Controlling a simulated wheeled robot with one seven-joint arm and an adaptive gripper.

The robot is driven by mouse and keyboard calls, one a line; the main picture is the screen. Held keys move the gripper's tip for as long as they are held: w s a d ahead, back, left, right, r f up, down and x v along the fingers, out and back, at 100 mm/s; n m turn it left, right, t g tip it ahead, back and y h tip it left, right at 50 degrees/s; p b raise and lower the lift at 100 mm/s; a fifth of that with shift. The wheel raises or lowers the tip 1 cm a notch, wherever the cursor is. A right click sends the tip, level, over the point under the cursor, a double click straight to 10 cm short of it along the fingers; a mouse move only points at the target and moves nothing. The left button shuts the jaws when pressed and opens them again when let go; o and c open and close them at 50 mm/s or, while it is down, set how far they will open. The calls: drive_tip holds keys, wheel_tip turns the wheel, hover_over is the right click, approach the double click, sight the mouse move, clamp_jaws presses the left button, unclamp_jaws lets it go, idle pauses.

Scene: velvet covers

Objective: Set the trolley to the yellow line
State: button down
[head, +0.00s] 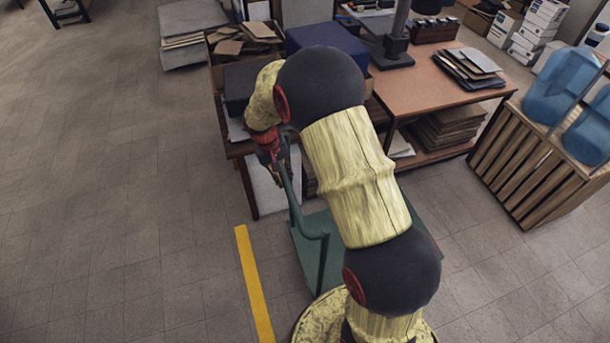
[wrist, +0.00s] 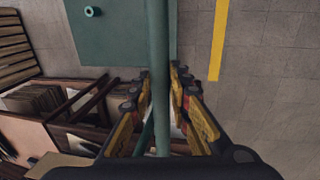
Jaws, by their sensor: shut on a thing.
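The green trolley (head: 309,250) stands on the floor beside the tables, partly hidden behind my arm in the head view. Its flat green deck (wrist: 108,38) also shows in the wrist view. My gripper (head: 270,150) is shut on the trolley's green handle bar (head: 292,190). In the wrist view the bar (wrist: 158,60) runs between the fingers of my gripper (wrist: 161,95). The yellow line (head: 254,285) lies on the floor left of the trolley in the head view, with a strip of bare floor between them. It also shows in the wrist view (wrist: 219,40), right of the deck.
A brown table (head: 440,82) with folders stands behind the trolley. A slatted wooden crate (head: 525,165) with blue water bottles stands at the right. Boxes (head: 540,25) are stacked at the back right. The floor left of the yellow line is clear.

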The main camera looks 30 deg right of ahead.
drive_tip(key=w+a+p, duration=0.1)
drive_tip(key=w+a, duration=0.2)
drive_tip(key=a, duration=1)
drive_tip(key=w+a, duration=0.4)
drive_tip(key=a, duration=0.9)
drive_tip(key=shift+a+p, duration=0.35)
drive_tip(key=shift+a, duration=0.05)
drive_tip(key=c, duration=1.7)
unclamp_jaws()
drive_tip(key=shift+o, duration=0.2)
wheel_tip(320, 180, up, 12)
drive_tip(key=a, duration=0.2)
drive_tip(key=shift+w+a+f, duration=0.15)
drive_tip(key=shift+w, duration=0.1)
